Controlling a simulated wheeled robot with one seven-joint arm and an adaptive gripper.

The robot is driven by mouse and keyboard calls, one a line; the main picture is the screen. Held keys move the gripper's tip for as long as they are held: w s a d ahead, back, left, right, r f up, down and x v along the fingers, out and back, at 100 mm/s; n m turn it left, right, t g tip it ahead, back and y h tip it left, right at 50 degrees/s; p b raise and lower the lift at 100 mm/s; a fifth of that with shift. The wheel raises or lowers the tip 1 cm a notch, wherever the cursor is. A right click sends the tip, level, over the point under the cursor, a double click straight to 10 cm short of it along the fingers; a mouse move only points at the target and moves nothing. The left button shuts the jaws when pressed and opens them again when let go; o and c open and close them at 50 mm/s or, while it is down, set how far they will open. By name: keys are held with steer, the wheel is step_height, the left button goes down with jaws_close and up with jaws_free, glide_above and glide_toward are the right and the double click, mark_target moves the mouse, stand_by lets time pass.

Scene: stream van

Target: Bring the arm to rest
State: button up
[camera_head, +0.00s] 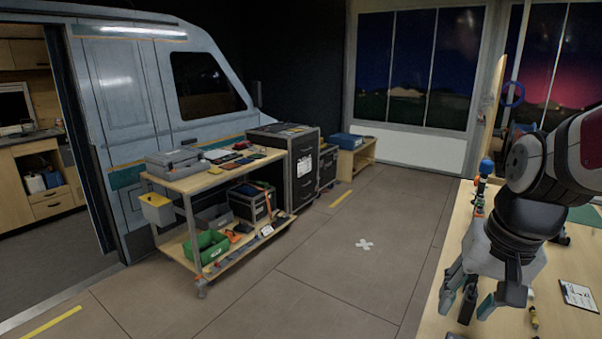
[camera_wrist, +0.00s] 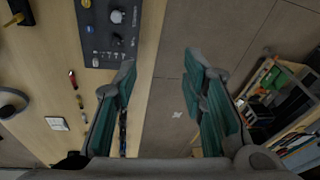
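My gripper (camera_head: 474,300) hangs from my arm at the right of the head view, over the near left edge of the wooden table (camera_head: 571,322). Its fingers point down and stand apart. In the wrist view my gripper (camera_wrist: 158,88) shows two green-padded fingers with a wide gap between them and nothing held. The table's edge and the floor show through the gap. The table (camera_wrist: 146,75) lies to the left in that view.
A clipboard (camera_head: 579,295) and a screwdriver (camera_head: 534,317) lie on the table. A dark panel with knobs (camera_wrist: 108,30) lies there too. A wheeled cart (camera_head: 184,184) with boxes stands by the van (camera_head: 125,85). The floor between cart and table is clear, with a white cross mark (camera_head: 364,244).

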steer(key=s+a+r+n+t, duration=0.1)
steer(key=s+a+r+n, duration=0.1)
steer(key=s, duration=0.3)
steer(key=s+a+r+n+t, duration=0.1)
steer(key=s+a+r+n, duration=0.1)
steer(key=s, duration=0.4)
steer(key=shift+a+r+n, duration=0.4)
steer(key=shift+a+r, duration=0.3)
steer(key=shift+a, duration=0.4)
steer(key=shift+c, duration=0.6)
steer(key=shift+s, duration=0.15)
